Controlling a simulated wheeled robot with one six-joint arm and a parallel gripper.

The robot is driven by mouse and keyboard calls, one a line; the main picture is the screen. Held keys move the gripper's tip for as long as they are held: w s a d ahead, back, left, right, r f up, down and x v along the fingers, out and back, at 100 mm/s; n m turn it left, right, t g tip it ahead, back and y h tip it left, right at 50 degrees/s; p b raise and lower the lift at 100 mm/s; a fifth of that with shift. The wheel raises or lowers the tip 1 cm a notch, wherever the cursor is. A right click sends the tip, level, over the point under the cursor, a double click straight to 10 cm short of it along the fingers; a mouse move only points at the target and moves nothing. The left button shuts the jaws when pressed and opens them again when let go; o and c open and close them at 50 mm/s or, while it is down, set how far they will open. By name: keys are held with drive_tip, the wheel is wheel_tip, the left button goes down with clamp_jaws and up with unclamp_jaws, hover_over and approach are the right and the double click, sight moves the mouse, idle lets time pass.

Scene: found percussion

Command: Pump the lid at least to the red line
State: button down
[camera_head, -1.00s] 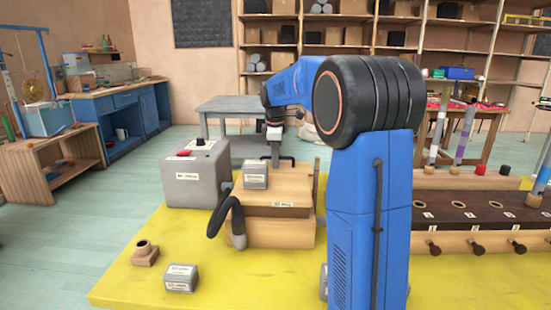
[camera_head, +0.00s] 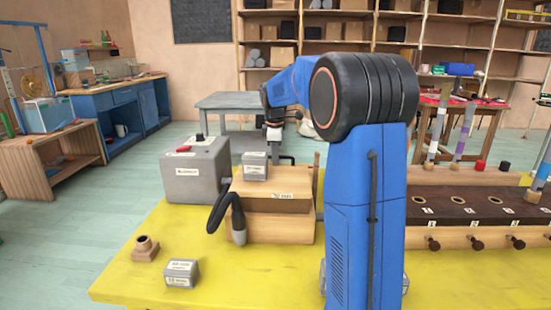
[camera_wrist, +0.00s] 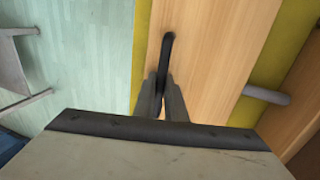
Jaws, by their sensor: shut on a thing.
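The wooden lid (camera_head: 272,188) tops a wooden box (camera_head: 285,230) on the yellow table. A small grey labelled block (camera_head: 255,166) rests on the lid. My gripper (camera_wrist: 160,92) is shut on a black handle (camera_wrist: 167,48) above the wooden lid (camera_wrist: 215,45) in the wrist view. In the head view, the gripper (camera_head: 275,136) is at the lid's far side, its fingertips hidden behind the lid. I cannot make out a red line in either view.
A second grey block (camera_head: 181,273) and a small wooden socket (camera_head: 145,250) lie nearer. A dark panel with pegs (camera_head: 470,208) is at right.

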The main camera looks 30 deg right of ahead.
drive_tip(key=shift+s+a+r, duration=0.15)
drive_tip(key=shift+s+r, duration=0.1)
drive_tip(key=shift+r, duration=0.25)
drive_tip(key=shift+s+a+r, duration=0.15)
drive_tip(key=shift+s+r, duration=0.05)
drive_tip(key=shift+r, duration=0.3)
drive_tip(key=shift+s+a+r, duration=0.25)
drive_tip(key=shift+s+r, duration=0.1)
drive_tip(key=shift+r, duration=0.2)
drive_tip(key=shift+s+a+r, duration=0.2)
drive_tip(key=shift+s+r, duration=0.1)
drive_tip(key=shift+r, duration=0.2)
